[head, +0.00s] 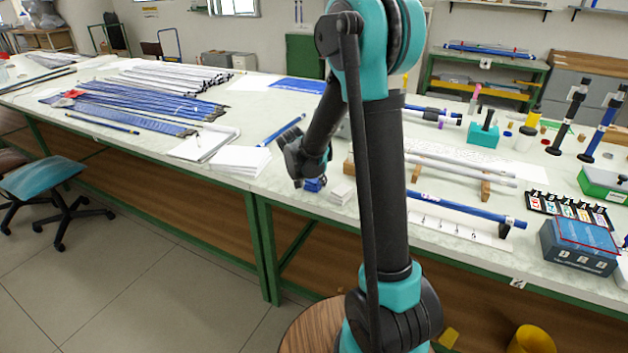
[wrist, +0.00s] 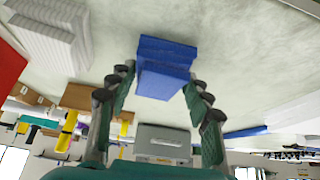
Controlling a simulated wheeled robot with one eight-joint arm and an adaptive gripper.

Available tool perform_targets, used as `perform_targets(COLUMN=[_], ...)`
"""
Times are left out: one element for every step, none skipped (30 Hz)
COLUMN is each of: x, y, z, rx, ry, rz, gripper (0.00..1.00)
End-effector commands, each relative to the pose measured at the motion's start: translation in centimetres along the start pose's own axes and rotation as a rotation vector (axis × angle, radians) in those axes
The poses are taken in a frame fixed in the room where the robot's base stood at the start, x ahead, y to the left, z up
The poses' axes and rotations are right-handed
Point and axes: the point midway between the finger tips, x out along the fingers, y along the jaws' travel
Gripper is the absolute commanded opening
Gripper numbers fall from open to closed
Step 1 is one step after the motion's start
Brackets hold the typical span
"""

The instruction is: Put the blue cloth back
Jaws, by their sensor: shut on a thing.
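The blue cloth (wrist: 165,62) is a folded, layered block between my fingers in the wrist view. In the head view the blue cloth (head: 315,184) shows just below my gripper, near the front edge of the pale table. My gripper (wrist: 160,78) is shut on it, one finger at each side. In the head view my gripper (head: 303,168) is partly hidden behind its own links. I cannot tell whether the cloth touches the table.
A small white stack (head: 342,193) stands close to the right of the cloth. White paper (head: 240,160) and a blue rod (head: 281,130) lie to the left. Rods on wooden blocks (head: 460,170) and a dark blue box (head: 579,247) are farther right.

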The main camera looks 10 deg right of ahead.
Motion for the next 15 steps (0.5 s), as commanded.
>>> perform_targets(x=[-0.02, -0.02, -0.02, -0.01, 0.02, 0.11, 0.18, 0.2, 0.18, 0.17, 0.17, 0.17, 0.17, 0.17, 0.17], y=[0.0, 0.0, 0.0, 0.0, 0.0, 0.0, -0.01, -0.01, -0.01, 0.0, -0.01, 0.0, 0.0, 0.0, 0.0], z=[-0.01, -0.01, -0.01, -0.01, 0.01, 0.06, 0.11, 0.12, 0.11, 0.11, 0.11, 0.11, 0.11, 0.11, 0.1], rx=[0.0, 0.0, 0.0, 0.0, 0.0, 0.0, 0.0, 0.0, 0.0, 0.0, 0.0, 0.0, 0.0, 0.0, 0.0], ry=[0.0, 0.0, 0.0, 0.0, 0.0, 0.0, 0.0, 0.0, 0.0, 0.0, 0.0, 0.0, 0.0, 0.0, 0.0], rz=[0.0, 0.0, 0.0, 0.0, 0.0, 0.0, 0.0, 0.0, 0.0, 0.0, 0.0, 0.0, 0.0, 0.0, 0.0], gripper=[0.23, 0.23, 0.23, 0.23, 0.23, 0.23, 0.23, 0.51, 0.56, 0.6, 0.63, 0.68, 0.7, 0.7, 0.7])
